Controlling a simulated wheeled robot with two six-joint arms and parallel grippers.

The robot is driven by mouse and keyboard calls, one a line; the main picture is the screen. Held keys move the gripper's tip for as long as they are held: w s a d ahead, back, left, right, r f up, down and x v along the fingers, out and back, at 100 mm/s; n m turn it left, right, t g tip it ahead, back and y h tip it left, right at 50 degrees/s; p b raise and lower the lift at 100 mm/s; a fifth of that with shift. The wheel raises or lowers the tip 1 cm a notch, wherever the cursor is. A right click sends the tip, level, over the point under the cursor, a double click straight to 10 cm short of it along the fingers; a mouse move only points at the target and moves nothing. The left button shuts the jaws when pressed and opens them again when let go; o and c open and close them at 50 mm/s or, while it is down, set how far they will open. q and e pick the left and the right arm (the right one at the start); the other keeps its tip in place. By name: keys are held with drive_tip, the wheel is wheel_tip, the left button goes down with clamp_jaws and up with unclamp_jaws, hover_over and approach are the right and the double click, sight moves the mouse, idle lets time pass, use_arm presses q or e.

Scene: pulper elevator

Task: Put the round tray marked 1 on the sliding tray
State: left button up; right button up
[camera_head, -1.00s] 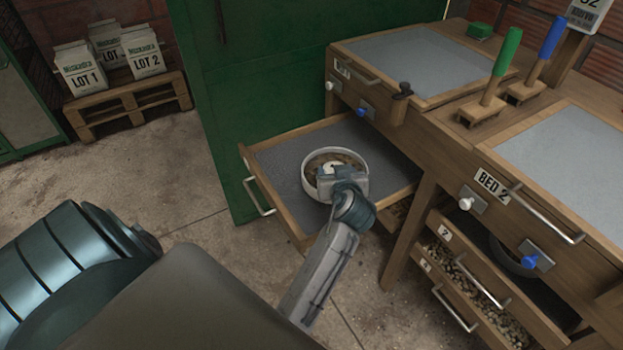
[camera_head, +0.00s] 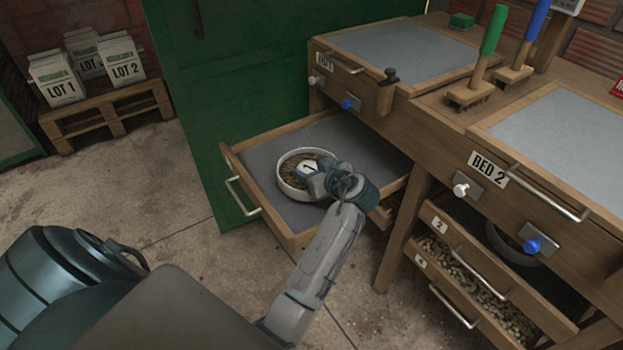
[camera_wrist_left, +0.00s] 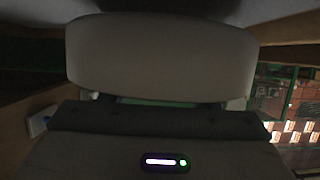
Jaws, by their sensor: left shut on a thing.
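The round tray marked 1 (camera_head: 290,184) has a white rim, brown contents and a white label with "1" in its middle. It is in or just above the pulled-out sliding tray (camera_head: 262,156), a wooden drawer with a grey lining under Bed 1. I cannot tell whether it touches the lining. My left gripper (camera_head: 318,180) is at the right side of the round tray, shut on it, and covers part of its rim. The left wrist view is dark and mostly filled by a pale rounded shape; the round tray cannot be made out there. My right gripper is not in view.
A green cabinet (camera_head: 205,110) stands behind the sliding tray. Drawers with beans (camera_head: 468,272) are partly open under Bed 2 at right. Brushes with green (camera_head: 491,32) and blue (camera_head: 536,30) handles stand on the bench. Sacks on a pallet (camera_head: 110,108) are at far left.

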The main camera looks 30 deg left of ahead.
use_arm(q)
drive_tip(key=shift+f, duration=1.55)
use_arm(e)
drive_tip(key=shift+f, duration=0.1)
use_arm(q)
drive_tip(key=shift+f, duration=0.1)
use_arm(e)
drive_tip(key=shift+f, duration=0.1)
use_arm(q)
drive_tip(key=o, duration=1.2)
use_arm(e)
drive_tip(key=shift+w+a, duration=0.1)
